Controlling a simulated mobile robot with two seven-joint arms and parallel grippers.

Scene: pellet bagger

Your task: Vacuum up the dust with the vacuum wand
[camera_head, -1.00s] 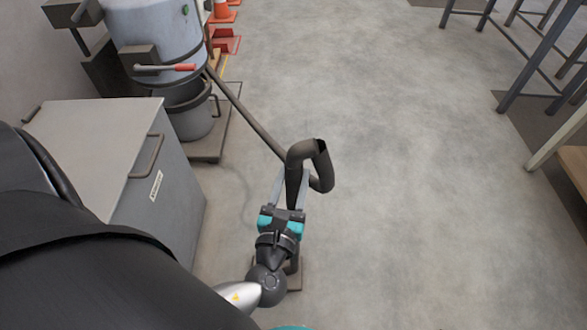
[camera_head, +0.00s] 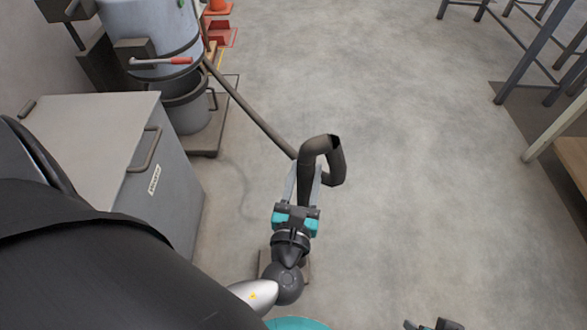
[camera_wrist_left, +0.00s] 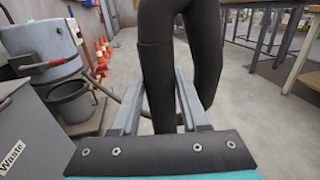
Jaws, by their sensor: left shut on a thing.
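The vacuum wand (camera_head: 322,146) is a dark bent tube with a hose (camera_head: 250,112) running back toward the grey-blue drum unit. My left gripper (camera_head: 304,180) is shut on the wand, which stands up between its fingers above the floor. In the left wrist view the wand (camera_wrist_left: 158,85) passes between the two grey fingers of the left gripper (camera_wrist_left: 160,95). A dark part, apparently of my right gripper (camera_head: 435,325), just shows at the bottom edge; its fingers cannot be made out. I cannot make out dust on the floor.
A grey bin (camera_head: 165,195) labelled Waste stands at the left. Behind it is the drum unit (camera_head: 150,30) with a red-handled lever, a bucket (camera_head: 188,108) below it, and orange cones (camera_wrist_left: 100,55). Metal table legs (camera_head: 540,55) stand at the right. The middle floor is open.

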